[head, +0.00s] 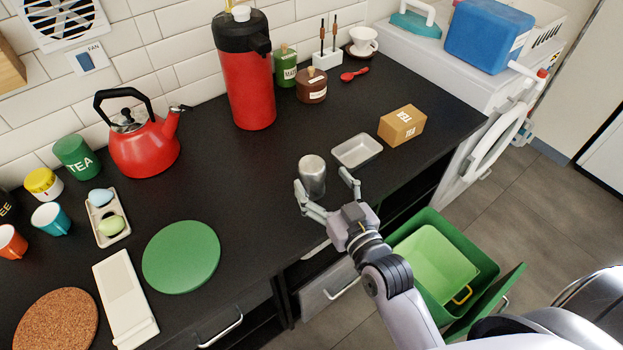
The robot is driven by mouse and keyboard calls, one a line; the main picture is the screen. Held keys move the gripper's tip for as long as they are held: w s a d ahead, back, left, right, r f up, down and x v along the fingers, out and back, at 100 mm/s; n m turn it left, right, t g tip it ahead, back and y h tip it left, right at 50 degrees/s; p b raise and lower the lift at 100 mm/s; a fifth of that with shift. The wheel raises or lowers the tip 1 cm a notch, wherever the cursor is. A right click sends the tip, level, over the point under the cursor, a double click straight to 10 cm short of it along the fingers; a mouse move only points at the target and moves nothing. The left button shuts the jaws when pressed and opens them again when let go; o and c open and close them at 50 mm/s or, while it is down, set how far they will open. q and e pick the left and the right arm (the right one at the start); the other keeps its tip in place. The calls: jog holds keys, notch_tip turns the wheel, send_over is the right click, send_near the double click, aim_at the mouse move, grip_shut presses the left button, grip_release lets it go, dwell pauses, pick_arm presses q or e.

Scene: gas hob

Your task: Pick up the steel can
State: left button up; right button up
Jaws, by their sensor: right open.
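The steel can (312,176) is a shiny grey cylinder standing upright on the black counter near its front edge. My right gripper (327,190) reaches in from the lower right with its fingers spread open. One finger is close to the can's left side and the other is to its right. I cannot tell whether either finger touches the can. My left gripper is not in view.
A metal tray (357,150) lies just right of the can, with a cardboard box (402,125) beyond it. A red airpot (249,90) stands behind. A green round mat (181,257) lies to the left. A green bin (480,258) sits below the counter edge.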

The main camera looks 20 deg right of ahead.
aim_at(312, 168)
jog(key=w+b, duration=0.1)
jog(key=w, duration=0.1)
jog(key=w+a, duration=0.1)
jog(key=w, duration=0.2)
jog(key=shift+r+b, duration=0.1)
jog(key=shift+b, duration=0.3)
jog(key=shift+c, duration=0.6)
jog(key=c, duration=0.8)
